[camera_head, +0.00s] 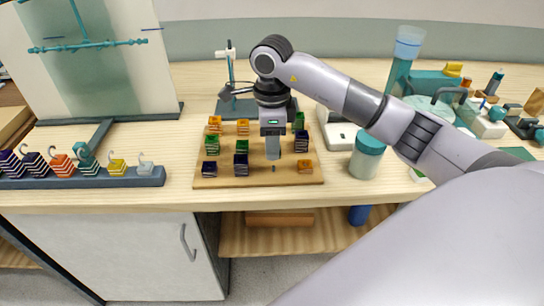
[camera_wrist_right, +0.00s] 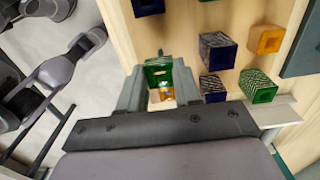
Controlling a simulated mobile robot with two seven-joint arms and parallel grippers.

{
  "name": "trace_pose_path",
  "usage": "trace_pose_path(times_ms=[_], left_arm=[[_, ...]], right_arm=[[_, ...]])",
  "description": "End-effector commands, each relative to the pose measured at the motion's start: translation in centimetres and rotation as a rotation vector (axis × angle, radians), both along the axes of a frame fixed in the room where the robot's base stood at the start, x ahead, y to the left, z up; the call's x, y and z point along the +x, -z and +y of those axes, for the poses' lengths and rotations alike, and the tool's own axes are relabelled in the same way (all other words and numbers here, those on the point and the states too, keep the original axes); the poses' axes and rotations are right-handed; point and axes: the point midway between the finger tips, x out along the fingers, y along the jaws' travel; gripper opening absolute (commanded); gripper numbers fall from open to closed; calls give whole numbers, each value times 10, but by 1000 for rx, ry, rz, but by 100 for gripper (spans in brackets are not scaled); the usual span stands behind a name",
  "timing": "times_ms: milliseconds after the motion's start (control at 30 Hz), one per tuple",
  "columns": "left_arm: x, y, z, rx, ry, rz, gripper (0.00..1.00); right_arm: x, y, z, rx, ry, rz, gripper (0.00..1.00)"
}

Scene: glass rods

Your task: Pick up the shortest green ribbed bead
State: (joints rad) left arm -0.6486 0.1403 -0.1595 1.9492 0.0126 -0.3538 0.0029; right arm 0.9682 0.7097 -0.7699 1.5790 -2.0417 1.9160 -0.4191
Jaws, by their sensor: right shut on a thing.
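My right gripper (camera_head: 273,150) points down over the wooden board. In the right wrist view its jaws (camera_wrist_right: 158,88) are closed on a green bead (camera_wrist_right: 157,70). That bead is not clear in the head view, where the gripper covers it. Another green ribbed bead (camera_wrist_right: 259,86) stands apart from the jaws, beside a dark blue bead (camera_wrist_right: 212,88). In the head view green beads also show at the board's left (camera_head: 212,144), left of the gripper (camera_head: 242,144) and at the back right (camera_head: 299,120). My left gripper is not in view.
The board (camera_head: 225,183) also holds orange beads (camera_head: 305,166) and dark blue beads (camera_head: 241,166). A teal-lidded jar (camera_head: 367,155) and a white scale (camera_head: 336,132) stand to the right. A rack (camera_head: 85,180) with ribbed weights lies left. The table's front edge is close.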

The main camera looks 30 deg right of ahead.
Motion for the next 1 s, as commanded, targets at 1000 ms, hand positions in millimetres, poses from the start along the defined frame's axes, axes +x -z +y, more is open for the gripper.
trace_pose_path(times_ms=[1000], left_arm=[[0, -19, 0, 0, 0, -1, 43]], right_arm=[[0, -148, 0, 0, 1, 0, 4]])
